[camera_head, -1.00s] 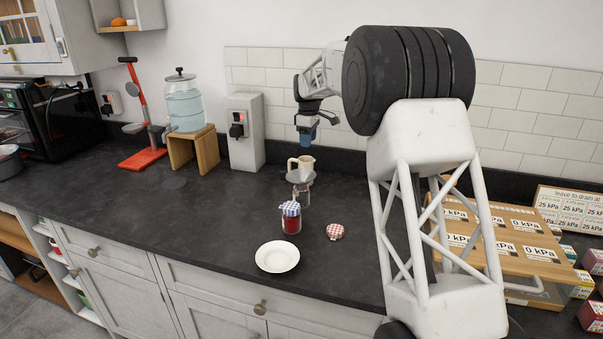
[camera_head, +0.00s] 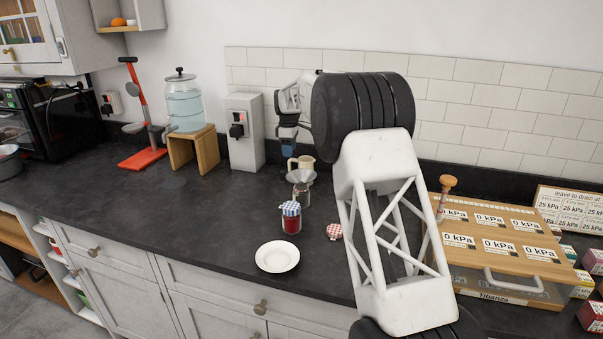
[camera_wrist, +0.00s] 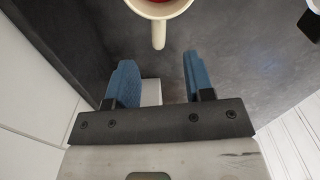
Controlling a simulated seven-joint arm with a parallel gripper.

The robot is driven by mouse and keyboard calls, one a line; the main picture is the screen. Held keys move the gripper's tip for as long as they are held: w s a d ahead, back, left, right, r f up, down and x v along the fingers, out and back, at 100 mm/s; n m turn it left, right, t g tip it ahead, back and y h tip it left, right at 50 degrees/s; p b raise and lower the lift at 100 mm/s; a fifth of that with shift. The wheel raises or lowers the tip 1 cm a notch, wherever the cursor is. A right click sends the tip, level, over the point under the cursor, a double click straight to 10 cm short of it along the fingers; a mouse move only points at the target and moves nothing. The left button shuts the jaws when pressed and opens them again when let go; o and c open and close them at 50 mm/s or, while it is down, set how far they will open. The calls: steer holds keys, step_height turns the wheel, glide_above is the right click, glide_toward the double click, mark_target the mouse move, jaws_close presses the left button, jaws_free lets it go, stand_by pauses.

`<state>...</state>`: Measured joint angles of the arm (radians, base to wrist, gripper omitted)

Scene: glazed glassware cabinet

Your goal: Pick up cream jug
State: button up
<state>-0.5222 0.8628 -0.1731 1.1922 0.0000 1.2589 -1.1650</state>
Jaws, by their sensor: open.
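The cream jug (camera_head: 306,160) stands upright on the dark counter near the back wall, partly hidden behind a grey funnel. Its handle is on its left side. In the wrist view, part of the jug (camera_wrist: 158,9) shows at the top edge, cut off by the frame, with something red inside. Its handle points down the picture toward the gap between my fingers. My gripper (camera_head: 287,145) is above and just left of the jug, fingers pointing down. In the wrist view my gripper (camera_wrist: 157,75) is open, its two blue fingers apart and clear of the handle.
The funnel (camera_head: 301,177) sits in a glass jar in front of the jug. A red jam jar (camera_head: 291,223), a white saucer (camera_head: 277,257) and a checked lid (camera_head: 334,231) are nearer. A grey socket box (camera_head: 244,145) stands left. Counter left of the jars is clear.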

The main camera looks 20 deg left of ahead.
mark_target(290, 161)
steer(key=shift+f, duration=1.2)
steer(key=shift+f, duration=2.6)
steer(key=shift+c, duration=0.3)
jaws_close()
